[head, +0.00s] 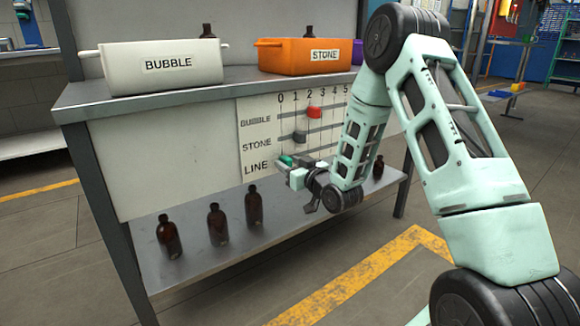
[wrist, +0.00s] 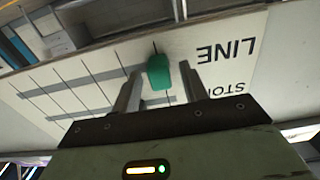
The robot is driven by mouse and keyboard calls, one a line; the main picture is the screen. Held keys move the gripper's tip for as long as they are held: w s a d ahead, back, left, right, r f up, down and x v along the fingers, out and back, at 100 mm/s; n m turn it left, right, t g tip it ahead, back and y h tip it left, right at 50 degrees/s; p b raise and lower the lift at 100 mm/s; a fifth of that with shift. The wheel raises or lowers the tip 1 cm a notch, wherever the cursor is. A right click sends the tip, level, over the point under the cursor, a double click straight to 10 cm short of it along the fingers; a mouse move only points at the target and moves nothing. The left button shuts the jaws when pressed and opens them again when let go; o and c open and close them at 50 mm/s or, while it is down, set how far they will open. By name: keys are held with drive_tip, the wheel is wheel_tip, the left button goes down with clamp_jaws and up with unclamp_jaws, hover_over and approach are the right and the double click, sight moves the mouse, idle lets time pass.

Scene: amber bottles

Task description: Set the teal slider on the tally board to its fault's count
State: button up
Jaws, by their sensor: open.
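The tally board (head: 258,130) is on the bench front, with rows BUBBLE, STONE and LINE and numbers along the top. The teal slider (head: 286,160) is at the left end of the LINE row, around 0. In the wrist view the teal slider (wrist: 158,72) stands between the two fingers of my gripper (wrist: 161,80), with gaps visible beside it. My gripper (head: 288,170) is open at the slider in the head view. The red slider (head: 314,112) is near 2 on the BUBBLE row; the dark STONE slider (head: 299,137) is near 1. My arm hides the board's right part.
Above, the white BUBBLE bin (head: 160,80) and orange STONE bin (head: 290,58) each show one bottle top; a purple bin (head: 357,54) is mostly hidden. Three amber bottles (head: 214,225) stand left on the lower shelf (head: 190,262), another (head: 378,167) at right.

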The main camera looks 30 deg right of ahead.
sight(308, 151)
clamp_jaws()
drive_tip(key=d+p, duration=0.1)
drive_tip(key=d, duration=0.9)
drive_tip(key=shift+w, duration=0.15)
unclamp_jaws()
drive_tip(key=s+p, duration=0.4)
drive_tip(key=s, duration=1.3)
drive_tip(key=shift+s+d, duration=0.2)
drive_tip(key=shift+d, duration=0.1)
